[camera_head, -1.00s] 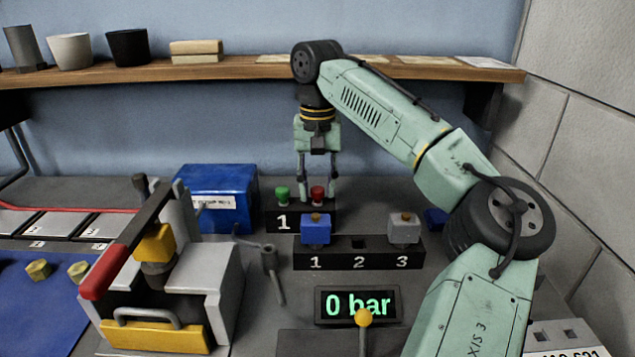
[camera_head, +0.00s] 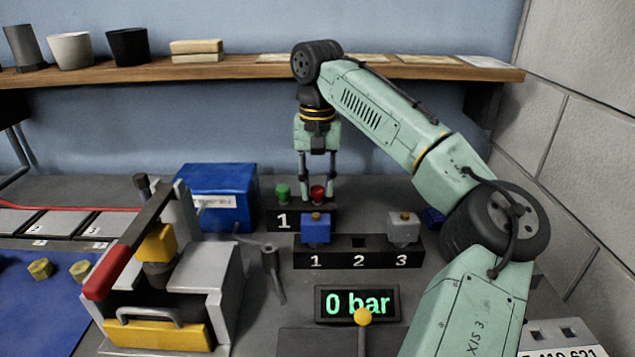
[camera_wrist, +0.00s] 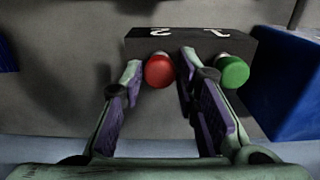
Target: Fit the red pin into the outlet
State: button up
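The red pin (camera_head: 318,192) stands upright in the small black holder (camera_head: 284,222), beside the green pin (camera_head: 283,191). In the wrist view the red pin (camera_wrist: 159,70) sits at the holder's 2 and the green pin (camera_wrist: 233,71) at its 1. My gripper (camera_head: 318,190) points down over the holder, its fingers on either side of the red pin. In the wrist view my gripper (camera_wrist: 162,66) is open, with the pin's round head between the fingertips and a gap showing at least on the left. I cannot tell which part is the outlet.
A numbered black block (camera_head: 359,247) holds a blue cube (camera_head: 315,230) and a grey cube (camera_head: 403,230); its middle slot is empty. A blue box (camera_head: 235,195) stands close left of the holder. A clamp-like machine with a red handle (camera_head: 107,271) and a 0 bar display (camera_head: 357,303) are nearer.

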grip_shut()
jog(key=shift+r+p, duration=0.6)
jog(key=shift+p, duration=0.2)
jog(key=shift+r+p, duration=0.85)
jog(key=shift+r, duration=2.55)
